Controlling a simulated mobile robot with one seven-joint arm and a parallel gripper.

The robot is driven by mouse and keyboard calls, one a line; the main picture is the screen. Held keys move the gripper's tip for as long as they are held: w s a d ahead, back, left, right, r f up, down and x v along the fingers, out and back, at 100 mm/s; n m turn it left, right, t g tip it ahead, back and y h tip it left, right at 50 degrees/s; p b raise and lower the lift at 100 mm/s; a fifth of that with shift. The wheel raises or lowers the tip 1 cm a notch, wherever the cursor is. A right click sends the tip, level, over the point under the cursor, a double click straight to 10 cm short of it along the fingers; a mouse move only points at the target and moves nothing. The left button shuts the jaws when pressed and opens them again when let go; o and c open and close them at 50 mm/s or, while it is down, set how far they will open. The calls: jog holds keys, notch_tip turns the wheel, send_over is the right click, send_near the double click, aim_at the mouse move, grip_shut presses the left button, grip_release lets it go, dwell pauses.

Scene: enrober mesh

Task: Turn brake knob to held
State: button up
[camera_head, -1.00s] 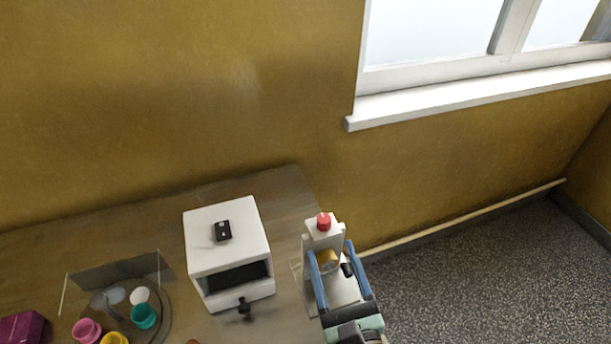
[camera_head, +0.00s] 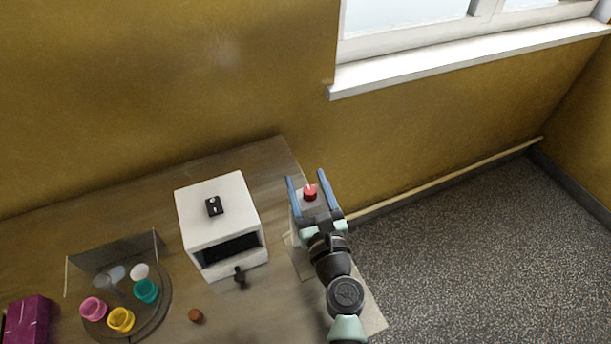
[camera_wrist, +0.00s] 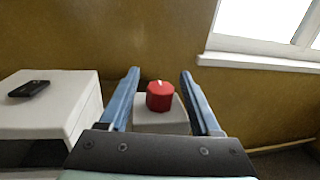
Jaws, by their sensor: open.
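The red brake knob (camera_head: 310,192) sits on top of a white post at the right end of the table. It also shows in the wrist view (camera_wrist: 160,96), with a pale pointer mark on its top, on a white block (camera_wrist: 160,122). My gripper (camera_head: 307,180) is open, its two blue fingers either side of the knob with a gap on each side. In the wrist view the fingers (camera_wrist: 160,74) stand left and right of the knob and do not touch it. The gripper's body hides most of the post below the knob.
A white box-shaped machine (camera_head: 212,227) with a black switch (camera_head: 214,206) and a dark opening stands just left of my gripper. A round tray (camera_head: 157,318) with colored cups is at the left, near a magenta box (camera_head: 27,320). A brown piece (camera_head: 195,315) lies in front.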

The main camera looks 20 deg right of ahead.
jog(key=shift+w+d, duration=0.1)
jog(key=shift+w, duration=0.65)
grip_shut()
